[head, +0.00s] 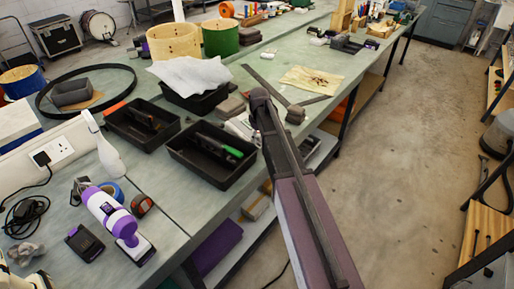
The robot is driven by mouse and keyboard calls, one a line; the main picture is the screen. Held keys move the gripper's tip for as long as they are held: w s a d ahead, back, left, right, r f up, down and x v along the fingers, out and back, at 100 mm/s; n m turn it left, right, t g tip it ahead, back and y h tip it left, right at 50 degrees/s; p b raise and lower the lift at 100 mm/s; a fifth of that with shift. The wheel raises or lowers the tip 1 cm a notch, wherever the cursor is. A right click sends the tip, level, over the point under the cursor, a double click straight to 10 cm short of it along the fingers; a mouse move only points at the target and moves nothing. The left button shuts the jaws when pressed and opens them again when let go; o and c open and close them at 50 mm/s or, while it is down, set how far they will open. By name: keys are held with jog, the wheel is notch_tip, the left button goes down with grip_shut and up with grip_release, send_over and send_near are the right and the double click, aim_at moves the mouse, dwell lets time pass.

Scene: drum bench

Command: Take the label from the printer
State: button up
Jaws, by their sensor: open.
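I cannot make out a label or a label printer for certain. A pale device (36,282) is cut off at the lower left corner of the bench, and I cannot tell what it is. Some whitish material (241,127) lies beside the black trays, partly hidden by a long dark and purple part that rises from the bottom of the view. That part looks like my own arm. I cannot make out my gripper's fingers anywhere in the head view.
Two black trays (211,172) with tools stand mid-bench, with a white cloth (190,75) behind them. The concrete floor (400,165) to the right is clear.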

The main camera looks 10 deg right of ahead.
aim_at(259, 145)
jog(key=shift+f+b, duration=1.25)
jog(key=shift+f, duration=0.25)
jog(key=c, duration=0.6)
